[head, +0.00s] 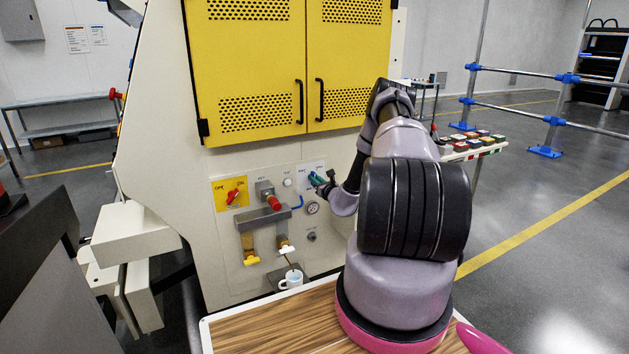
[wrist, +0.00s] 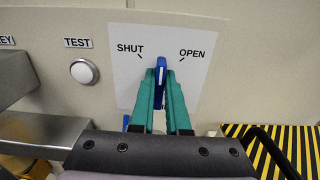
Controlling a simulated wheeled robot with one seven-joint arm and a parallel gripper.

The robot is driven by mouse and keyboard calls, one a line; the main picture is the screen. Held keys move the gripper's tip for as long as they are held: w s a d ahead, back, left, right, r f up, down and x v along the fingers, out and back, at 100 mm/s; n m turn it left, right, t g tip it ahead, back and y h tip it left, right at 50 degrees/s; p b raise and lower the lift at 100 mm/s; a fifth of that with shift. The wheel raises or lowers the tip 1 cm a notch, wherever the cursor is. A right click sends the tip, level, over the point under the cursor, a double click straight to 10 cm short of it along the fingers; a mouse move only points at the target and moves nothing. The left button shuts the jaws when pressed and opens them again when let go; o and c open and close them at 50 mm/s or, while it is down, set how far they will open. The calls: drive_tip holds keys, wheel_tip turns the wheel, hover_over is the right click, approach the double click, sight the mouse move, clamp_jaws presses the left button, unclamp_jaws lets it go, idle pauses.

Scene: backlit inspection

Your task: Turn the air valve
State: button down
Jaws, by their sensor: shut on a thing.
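The air valve's blue handle (wrist: 161,63) sits on a white plate (wrist: 128,80) with SHUT printed at left and OPEN at right. The handle stands about upright in the wrist view, between the two tick marks. My gripper (wrist: 160,78) is shut on the handle, with a teal finger on each side.
Left of the valve are a round TEST button (wrist: 84,71), a red knob (head: 273,202) and a red switch (head: 232,195). A gauge (head: 312,207) is below. A white mug (head: 291,279) stands under the taps. Yellow doors (head: 250,65) are above.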

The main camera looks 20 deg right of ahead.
drive_tip(key=m, duration=0.8)
drive_tip(key=shift+s+d+f+m, duration=0.1)
drive_tip(key=shift+d+f+m, duration=0.1)
drive_tip(key=shift+d+m, duration=0.1)
idle(0.3)
drive_tip(key=c, duration=0.9)
unclamp_jaws()
drive_tip(key=s, duration=1)
drive_tip(key=shift+s+d, duration=0.2)
drive_tip(key=shift+s, duration=0.15)
